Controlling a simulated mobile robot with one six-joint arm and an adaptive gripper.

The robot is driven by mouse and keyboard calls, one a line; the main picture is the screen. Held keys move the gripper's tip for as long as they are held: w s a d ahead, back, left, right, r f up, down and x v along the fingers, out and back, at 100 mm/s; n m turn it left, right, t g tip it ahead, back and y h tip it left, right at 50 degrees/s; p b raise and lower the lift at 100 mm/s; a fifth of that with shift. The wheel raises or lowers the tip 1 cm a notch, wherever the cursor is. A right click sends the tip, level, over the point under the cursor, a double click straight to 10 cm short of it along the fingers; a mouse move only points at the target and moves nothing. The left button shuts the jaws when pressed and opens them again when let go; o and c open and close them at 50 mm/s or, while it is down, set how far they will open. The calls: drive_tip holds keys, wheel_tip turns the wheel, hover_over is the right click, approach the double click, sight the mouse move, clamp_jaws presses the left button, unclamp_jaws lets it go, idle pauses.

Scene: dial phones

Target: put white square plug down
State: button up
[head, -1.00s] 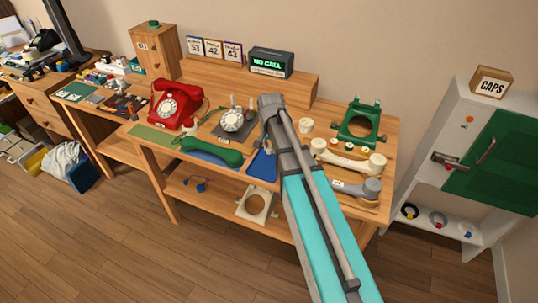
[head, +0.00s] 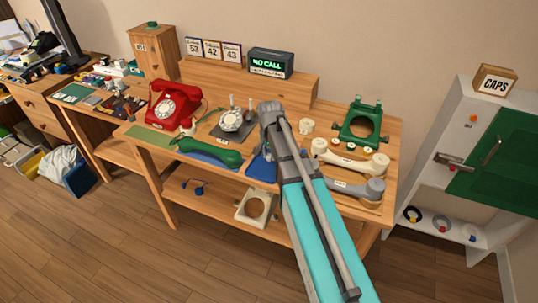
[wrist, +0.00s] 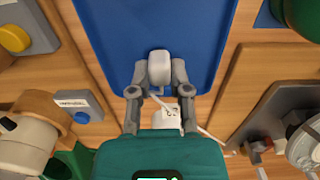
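In the wrist view, the white square plug (wrist: 159,66) sits between the two fingertips of my gripper (wrist: 159,73), which appear to press on its sides. The plug is over the blue mat (wrist: 105,30), near the mat's edge. I cannot tell whether it touches the mat. A thin white cord runs near the fingers. A white block with small holes (wrist: 167,117) shows below the fingers. In the head view my arm hides the gripper and the plug; part of the blue mat (head: 259,167) shows beside the arm.
A green handset (head: 210,153) and a dial unit (head: 232,121) lie left of my arm. A cream handset (head: 350,159) and a grey handset (head: 355,189) lie to its right. A red phone (head: 173,103) and a green housing (head: 362,124) stand farther back.

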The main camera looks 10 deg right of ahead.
sight(270, 154)
drive_tip(key=o, duration=0.5)
drive_tip(key=shift+c, duration=0.2)
drive_tip(key=shift+r, duration=0.1)
wheel_tip(270, 154, up, 12)
drive_tip(key=p, duration=1.2)
drive_tip(key=shift+s, duration=0.1)
idle(0.5)
drive_tip(key=s+n, duration=0.7)
drive_tip(key=s, duration=0.9)
drive_tip(key=shift+s+a, duration=0.15)
drive_tip(key=shift+a, duration=0.1)
